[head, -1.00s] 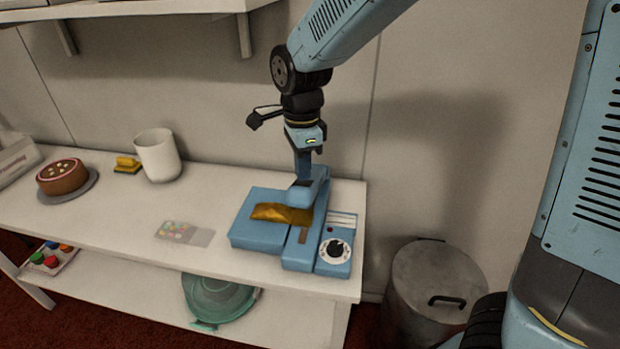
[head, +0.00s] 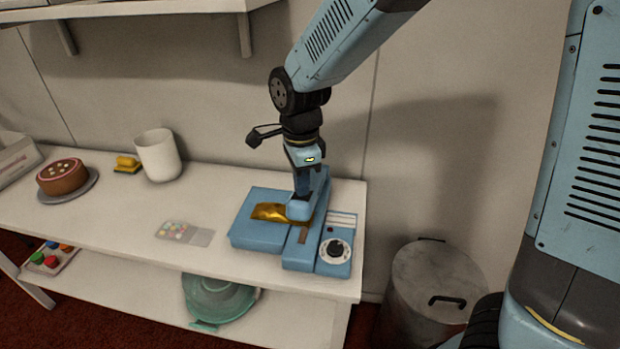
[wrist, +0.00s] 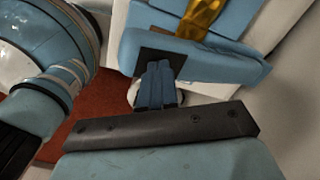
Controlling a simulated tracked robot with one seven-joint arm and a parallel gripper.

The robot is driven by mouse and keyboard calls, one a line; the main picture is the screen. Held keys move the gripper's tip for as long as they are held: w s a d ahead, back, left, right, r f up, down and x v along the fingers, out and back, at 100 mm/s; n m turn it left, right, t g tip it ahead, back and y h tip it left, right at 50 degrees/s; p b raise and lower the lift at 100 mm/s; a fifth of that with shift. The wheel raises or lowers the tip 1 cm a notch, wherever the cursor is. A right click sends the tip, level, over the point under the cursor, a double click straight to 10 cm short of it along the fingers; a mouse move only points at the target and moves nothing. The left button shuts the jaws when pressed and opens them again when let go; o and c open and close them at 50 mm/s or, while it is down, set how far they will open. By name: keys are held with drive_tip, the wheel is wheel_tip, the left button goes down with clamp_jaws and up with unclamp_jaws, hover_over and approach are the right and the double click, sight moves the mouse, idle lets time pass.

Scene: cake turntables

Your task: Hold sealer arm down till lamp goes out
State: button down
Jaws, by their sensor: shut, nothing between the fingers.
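The blue sealer (head: 262,236) stands on the right end of the white counter, with a dial (head: 335,250) at its front right. A gold pouch (head: 268,211) lies across it. The sealer arm (head: 299,211) is low over the pouch's right end and hides part of it. My gripper (head: 302,192) is shut and empty, fingertips down on the arm's front end. In the wrist view the fingertips (wrist: 157,66) meet a dark pad on the sealer arm (wrist: 215,66), beside the gold pouch (wrist: 200,17). I cannot make out a lit lamp on the sealer.
A card with coloured dots (head: 184,233) lies left of the sealer. A white cup (head: 158,156), a yellow block (head: 127,163) and a brown cake (head: 62,177) stand further left. A lidded metal bin (head: 435,285) is on the floor right of the counter.

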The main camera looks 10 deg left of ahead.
sight(301, 198)
drive_tip(key=shift+f, duration=0.1)
drive_tip(key=shift+s+f, duration=0.3)
drive_tip(key=shift+f, duration=0.45)
drive_tip(key=shift+s+f, duration=0.3)
drive_tip(key=shift+f, duration=0.6)
drive_tip(key=shift+s+f, duration=0.25)
drive_tip(key=shift+f, duration=0.55)
drive_tip(key=shift+s+f, duration=0.2)
drive_tip(key=shift+f, duration=0.75)
drive_tip(key=shift+s+a+f, duration=0.1)
drive_tip(key=shift+s+f, duration=0.05)
drive_tip(key=shift+f, duration=0.85)
drive_tip(key=shift+r, duration=0.1)
idle(1.6)
drive_tip(key=shift+r, duration=7.95)
